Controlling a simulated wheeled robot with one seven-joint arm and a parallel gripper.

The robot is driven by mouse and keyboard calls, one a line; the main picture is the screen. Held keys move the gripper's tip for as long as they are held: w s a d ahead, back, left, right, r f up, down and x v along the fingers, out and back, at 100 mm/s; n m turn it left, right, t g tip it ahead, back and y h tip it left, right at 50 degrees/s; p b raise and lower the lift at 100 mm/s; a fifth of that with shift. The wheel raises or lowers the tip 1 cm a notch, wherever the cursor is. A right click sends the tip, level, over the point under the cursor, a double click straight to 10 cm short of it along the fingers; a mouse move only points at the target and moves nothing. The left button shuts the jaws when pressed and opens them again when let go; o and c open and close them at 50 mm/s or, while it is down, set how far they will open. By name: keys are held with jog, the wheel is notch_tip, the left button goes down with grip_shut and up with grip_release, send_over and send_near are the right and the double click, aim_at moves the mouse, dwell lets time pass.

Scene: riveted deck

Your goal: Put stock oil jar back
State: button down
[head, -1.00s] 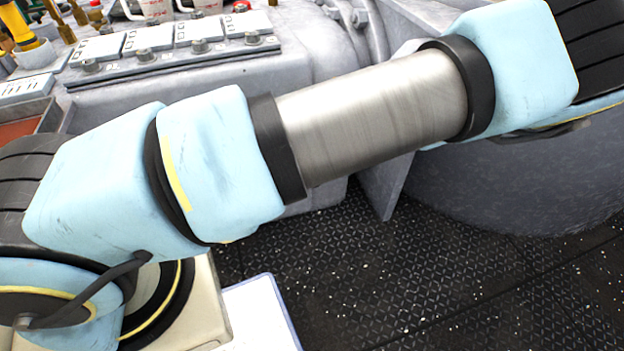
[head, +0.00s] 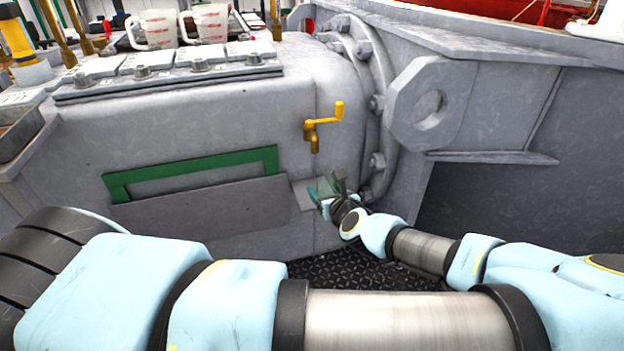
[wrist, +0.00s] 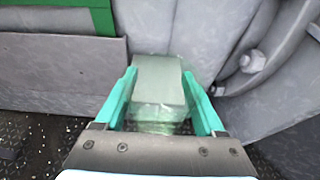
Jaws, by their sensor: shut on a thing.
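My gripper (head: 328,192) is low beside the grey machine wall, at the small grey ledge (head: 303,194) below a yellow tap (head: 315,138). In the wrist view its two green fingers (wrist: 163,106) are closed on a clear, see-through jar (wrist: 158,117). The ledge shows just beyond and through the jar in that view. Whether the jar touches the ledge I cannot tell. In the head view the jar is too small and too covered by the fingers to make out well.
A grey panel pocket with a green-edged frame (head: 190,172) is on the wall left of the ledge. Two measuring jugs (head: 205,22) stand on the machine top. A bolted flange (head: 372,105) and a thick lug (head: 432,105) stand to the right. Dark tread floor (head: 345,272) lies below.

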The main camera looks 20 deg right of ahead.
jog(key=w, duration=0.6)
jog(key=w+d, duration=0.1)
jog(key=w, duration=0.2)
jog(key=shift+w+r, duration=0.1)
jog(key=shift+w, duration=0.2)
jog(key=shift+w+f+b, duration=0.2)
jog(key=shift+w+f, duration=0.1)
jog(key=shift+f, duration=0.55)
jog(key=shift+w+f+b, duration=0.15)
jog(key=shift+w+f, duration=0.1)
jog(key=shift+f, duration=0.6)
jog(key=shift+f, duration=0.2)
grip_release()
